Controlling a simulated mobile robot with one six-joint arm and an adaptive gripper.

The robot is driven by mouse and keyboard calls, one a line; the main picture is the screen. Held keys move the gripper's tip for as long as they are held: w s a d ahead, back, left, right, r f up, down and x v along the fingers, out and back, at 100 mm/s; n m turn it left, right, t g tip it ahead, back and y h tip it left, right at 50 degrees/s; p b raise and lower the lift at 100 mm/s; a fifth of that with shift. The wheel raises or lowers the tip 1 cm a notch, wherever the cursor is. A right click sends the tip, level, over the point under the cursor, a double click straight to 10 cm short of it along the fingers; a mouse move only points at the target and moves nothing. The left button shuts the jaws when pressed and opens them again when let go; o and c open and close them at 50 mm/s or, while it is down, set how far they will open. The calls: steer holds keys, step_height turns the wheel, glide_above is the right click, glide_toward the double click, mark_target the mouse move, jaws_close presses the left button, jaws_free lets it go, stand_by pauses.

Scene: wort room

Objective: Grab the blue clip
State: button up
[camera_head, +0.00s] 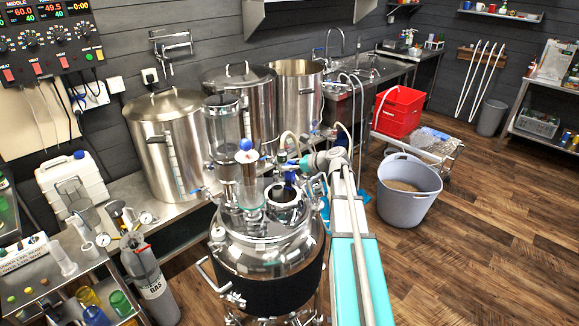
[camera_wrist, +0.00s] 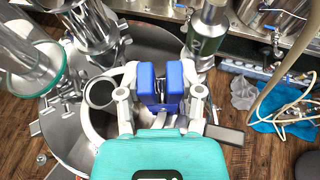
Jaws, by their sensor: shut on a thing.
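The clip sits over the top of the steel vessel, next to an open round port (camera_wrist: 101,92). In the head view, my gripper (camera_head: 292,165) is above the lid of the steel vessel (camera_head: 266,245), and a small blue part of the clip (camera_head: 290,177) shows at the fingers. I cannot tell whether the clip touches anything below it.
A glass column (camera_head: 224,130) and a blue ball (camera_head: 246,144) stand on the vessel left of my gripper. Steel pots (camera_head: 168,135) line the bench behind. A grey bucket (camera_head: 408,188) and red crates (camera_head: 398,108) are to the right. A hose (camera_wrist: 262,95) hangs nearby.

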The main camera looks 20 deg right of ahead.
step_height(320, 180, up, 8)
steer(key=p, duration=0.7)
steer(key=shift+r, duration=0.1)
stand_by(0.6)
